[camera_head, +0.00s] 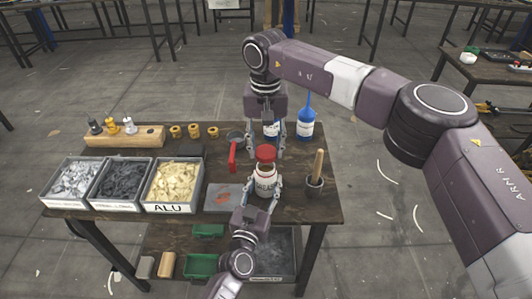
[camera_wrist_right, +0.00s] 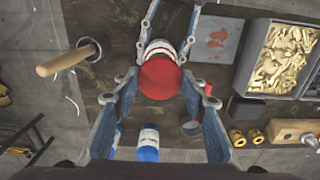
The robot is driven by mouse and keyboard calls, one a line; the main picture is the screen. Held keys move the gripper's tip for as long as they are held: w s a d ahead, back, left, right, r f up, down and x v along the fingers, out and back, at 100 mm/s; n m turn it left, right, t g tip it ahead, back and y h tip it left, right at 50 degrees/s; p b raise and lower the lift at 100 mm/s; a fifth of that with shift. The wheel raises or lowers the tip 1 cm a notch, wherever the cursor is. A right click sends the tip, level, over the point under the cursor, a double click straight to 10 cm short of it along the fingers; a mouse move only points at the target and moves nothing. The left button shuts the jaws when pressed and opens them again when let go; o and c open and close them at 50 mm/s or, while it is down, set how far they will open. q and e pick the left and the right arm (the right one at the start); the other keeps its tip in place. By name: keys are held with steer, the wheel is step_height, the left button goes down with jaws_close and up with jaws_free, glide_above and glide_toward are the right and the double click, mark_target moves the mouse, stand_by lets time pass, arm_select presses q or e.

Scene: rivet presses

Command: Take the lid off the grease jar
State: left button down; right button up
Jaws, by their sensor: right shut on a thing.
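The grease jar (camera_head: 266,186) stands upright at the front of the workbench, white-labelled with a darker band near its top. My right gripper (camera_head: 267,150) comes down from above and is shut on the lid, a finger on each side. The lid also shows between its fingers in the right wrist view (camera_wrist_right: 160,78), hiding much of the jar (camera_wrist_right: 160,47). My left gripper (camera_head: 265,187) reaches in from the front, its fingers closed around the jar's sides.
A pot with a wooden-handled brush (camera_head: 315,175) stands close right of the jar. Blue bottles (camera_head: 306,123) are behind. A grey plate (camera_head: 221,198), a red-handled item (camera_head: 232,156) and bins including the ALU bin (camera_head: 172,209) are left.

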arm_select(q)
steer(key=c, duration=1)
jaws_free()
steer(key=shift+s, duration=0.1)
